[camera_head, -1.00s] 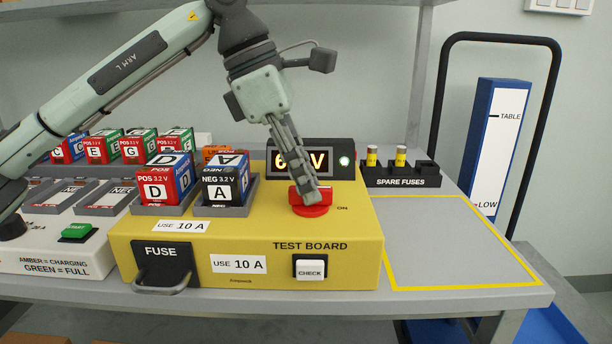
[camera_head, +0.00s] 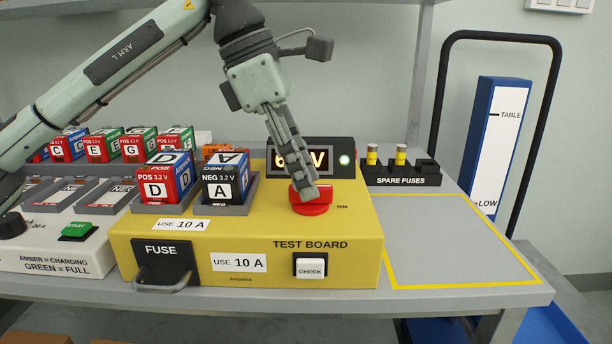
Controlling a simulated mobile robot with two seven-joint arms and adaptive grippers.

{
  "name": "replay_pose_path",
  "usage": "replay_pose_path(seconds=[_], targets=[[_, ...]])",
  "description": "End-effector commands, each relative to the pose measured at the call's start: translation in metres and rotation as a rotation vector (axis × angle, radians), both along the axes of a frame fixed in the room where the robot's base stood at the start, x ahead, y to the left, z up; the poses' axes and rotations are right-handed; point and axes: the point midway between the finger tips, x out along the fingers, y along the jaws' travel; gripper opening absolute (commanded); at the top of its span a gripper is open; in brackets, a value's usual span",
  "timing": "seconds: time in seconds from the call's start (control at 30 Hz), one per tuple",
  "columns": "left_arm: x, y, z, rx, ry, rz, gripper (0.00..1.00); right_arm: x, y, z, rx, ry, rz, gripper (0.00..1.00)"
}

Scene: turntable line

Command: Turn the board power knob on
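The red power knob (camera_head: 312,208) sits on the top of the yellow test board (camera_head: 300,262), with the word ON printed to its right. My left gripper (camera_head: 308,192) comes down from the upper left with its fingertips at the knob's raised grip. The fingers look close together and overlap in this view, and they hide part of the knob, so whether they clamp it is unclear. The display (camera_head: 318,160) behind is lit, partly hidden by the fingers, with a pale green light (camera_head: 344,160) glowing beside it. My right gripper is not in view.
Battery blocks D (camera_head: 165,183) and A (camera_head: 226,183) stand in the board's sockets left of the knob. A spare fuse holder (camera_head: 400,178) is behind right. The yellow-outlined area (camera_head: 455,240) is bare. A charger (camera_head: 60,255) with several blocks lies left.

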Motion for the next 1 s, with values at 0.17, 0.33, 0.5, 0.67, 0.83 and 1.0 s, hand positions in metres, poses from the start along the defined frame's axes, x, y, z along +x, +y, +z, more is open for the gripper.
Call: replay_pose_path(seconds=[0.17,0.33,0.5,0.67,0.83,1.0], targets=[[0.001,0.014,0.034,-0.001,-0.003,0.002,0.35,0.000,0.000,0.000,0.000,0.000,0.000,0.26],[0.001,0.028,0.068,-0.001,-0.003,0.002,0.35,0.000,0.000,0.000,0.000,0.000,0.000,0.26],[0.001,0.037,0.091,-0.001,-0.002,0.001,0.35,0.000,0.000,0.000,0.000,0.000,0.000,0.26],[0.001,0.042,0.100,0.000,-0.001,0.000,0.35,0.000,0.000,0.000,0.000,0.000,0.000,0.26],[0.001,0.042,0.102,0.000,-0.001,0.000,0.35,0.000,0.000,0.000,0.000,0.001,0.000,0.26],[0.001,0.042,0.101,0.000,-0.001,-0.001,0.35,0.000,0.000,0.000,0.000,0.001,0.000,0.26]])
